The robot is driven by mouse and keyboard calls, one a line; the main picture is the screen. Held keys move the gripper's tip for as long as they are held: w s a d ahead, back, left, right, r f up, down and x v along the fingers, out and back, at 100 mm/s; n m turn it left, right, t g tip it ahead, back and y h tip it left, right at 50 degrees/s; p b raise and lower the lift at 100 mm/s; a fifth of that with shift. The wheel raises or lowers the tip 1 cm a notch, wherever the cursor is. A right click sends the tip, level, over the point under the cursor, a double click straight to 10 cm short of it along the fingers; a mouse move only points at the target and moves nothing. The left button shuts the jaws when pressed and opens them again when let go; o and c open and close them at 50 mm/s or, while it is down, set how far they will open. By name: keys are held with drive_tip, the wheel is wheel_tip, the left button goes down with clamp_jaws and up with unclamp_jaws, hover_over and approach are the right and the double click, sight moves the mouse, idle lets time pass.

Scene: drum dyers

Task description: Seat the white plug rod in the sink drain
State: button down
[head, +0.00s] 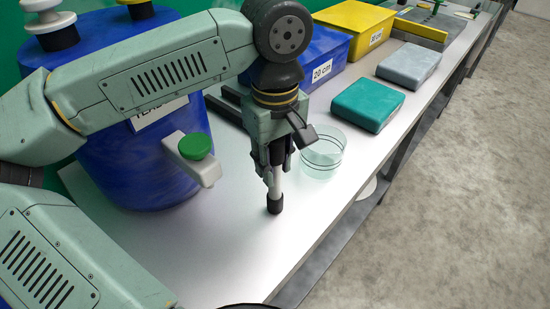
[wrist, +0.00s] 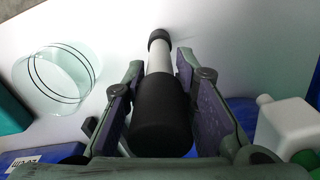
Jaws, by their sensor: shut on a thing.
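The plug rod is white with a black tip (head: 274,204) and a thick black upper part. My gripper (head: 278,170) is shut on it and holds it nearly upright over the light bench top (head: 235,255). In the wrist view the white shaft (wrist: 160,60) runs away from me, with the black part (wrist: 160,112) between the two fingers (wrist: 161,105). The black tip is close to the bench top; I cannot tell whether it touches. No sink or drain can be made out in either view.
A clear beaker (head: 322,160) stands just right of the gripper. A white bottle with a green cap (head: 195,150) is at left, before a large blue drum (head: 135,165). Teal (head: 368,103) and grey (head: 409,63) blocks and blue (head: 315,60) and yellow (head: 355,25) boxes lie behind. The front bench is clear.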

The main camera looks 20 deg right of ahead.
drive_tip(key=shift+f, duration=0.2)
drive_tip(key=c, duration=1.3)
unclamp_jaws()
drive_tip(key=shift+r, duration=0.1)
